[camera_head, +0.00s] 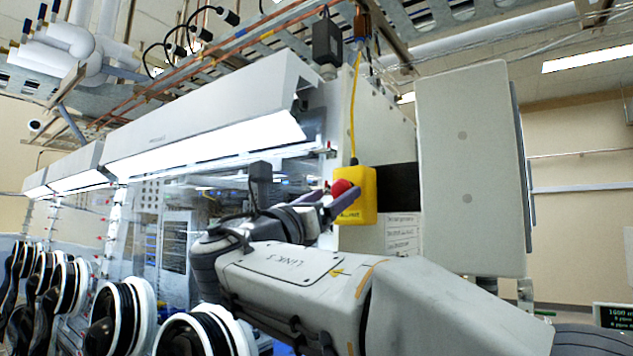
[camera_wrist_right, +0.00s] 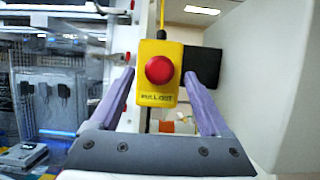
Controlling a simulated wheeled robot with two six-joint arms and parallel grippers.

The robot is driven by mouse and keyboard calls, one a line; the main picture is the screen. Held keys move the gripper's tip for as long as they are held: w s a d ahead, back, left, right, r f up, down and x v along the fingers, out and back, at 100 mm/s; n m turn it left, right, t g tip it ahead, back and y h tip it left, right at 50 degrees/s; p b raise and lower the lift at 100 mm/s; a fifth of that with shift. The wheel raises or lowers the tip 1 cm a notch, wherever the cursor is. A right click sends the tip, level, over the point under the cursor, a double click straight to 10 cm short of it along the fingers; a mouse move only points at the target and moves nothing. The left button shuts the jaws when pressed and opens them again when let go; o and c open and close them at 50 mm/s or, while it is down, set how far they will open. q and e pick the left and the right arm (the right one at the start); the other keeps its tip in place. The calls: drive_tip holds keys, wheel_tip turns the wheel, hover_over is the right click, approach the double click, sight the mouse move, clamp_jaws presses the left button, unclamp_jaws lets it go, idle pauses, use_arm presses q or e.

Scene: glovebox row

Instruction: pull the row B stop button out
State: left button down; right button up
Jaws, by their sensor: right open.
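The stop button is a red round knob (camera_head: 341,188) on a yellow box (camera_head: 368,196) fixed at the end of the glovebox row. In the right wrist view the red knob (camera_wrist_right: 159,69) sits in the middle of the yellow box (camera_wrist_right: 158,92), above the words "PULL OUT". My right gripper (camera_head: 336,203) is open in front of the box. In the right wrist view its two purple-grey fingers (camera_wrist_right: 160,82) stand one on each side of the knob, with gaps to it on both sides. I cannot tell whether the fingertips reach as far as the knob. My left gripper is not in view.
A yellow cable (camera_head: 353,110) runs up from the box. A large pale panel (camera_head: 470,165) stands to the right. The lit glovebox hood (camera_head: 200,120) and several black-and-white glove ports (camera_head: 125,318) lie to the left.

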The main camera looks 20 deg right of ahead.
sight(344, 191)
drive_tip(key=shift+p+x, duration=0.35)
drive_tip(key=shift+x, duration=0.9)
